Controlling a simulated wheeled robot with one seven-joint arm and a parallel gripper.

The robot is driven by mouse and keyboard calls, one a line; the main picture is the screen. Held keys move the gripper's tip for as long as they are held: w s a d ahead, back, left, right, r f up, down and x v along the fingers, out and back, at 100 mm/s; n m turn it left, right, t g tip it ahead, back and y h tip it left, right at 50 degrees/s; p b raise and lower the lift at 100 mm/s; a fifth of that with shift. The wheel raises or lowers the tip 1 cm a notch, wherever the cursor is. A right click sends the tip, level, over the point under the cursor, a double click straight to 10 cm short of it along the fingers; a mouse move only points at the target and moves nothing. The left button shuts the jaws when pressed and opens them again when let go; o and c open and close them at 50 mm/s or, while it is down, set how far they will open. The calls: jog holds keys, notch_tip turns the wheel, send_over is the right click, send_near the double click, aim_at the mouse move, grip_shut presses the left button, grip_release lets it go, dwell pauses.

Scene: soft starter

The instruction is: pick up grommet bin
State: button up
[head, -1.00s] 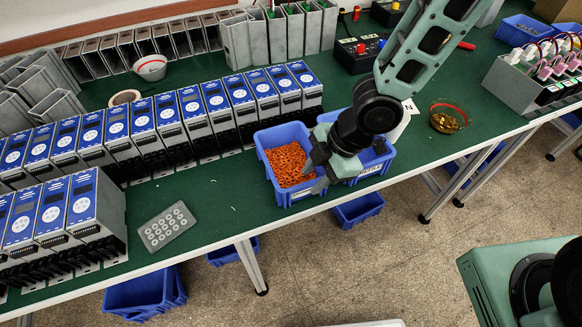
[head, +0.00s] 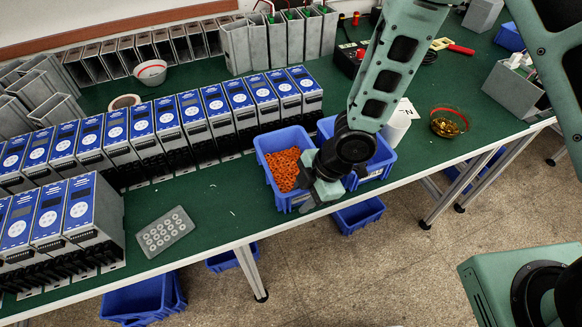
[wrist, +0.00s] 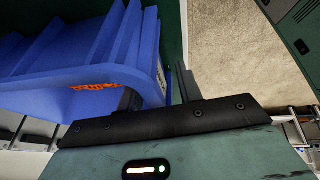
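The grommet bin (head: 263,160) is a blue open bin holding orange grommets (head: 284,170), near the front edge of the green table. My gripper (head: 311,197) is at the bin's front right corner, in the head view partly covering that side. In the wrist view the blue bin (wrist: 150,50) fills the upper left, with a little orange inside. My gripper's two dark fingers (wrist: 158,92) stand apart there, one on each side of a bin wall. A dark gap shows between the wall and the right finger, so the gripper looks open. The fingertips are partly hidden.
A second blue bin (head: 378,165) stands close on the right, behind my arm. Rows of blue-faced soft starters (head: 215,100) stand left and behind.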

jog(key=shift+f, duration=0.25)
dwell(0.5)
grip_shut()
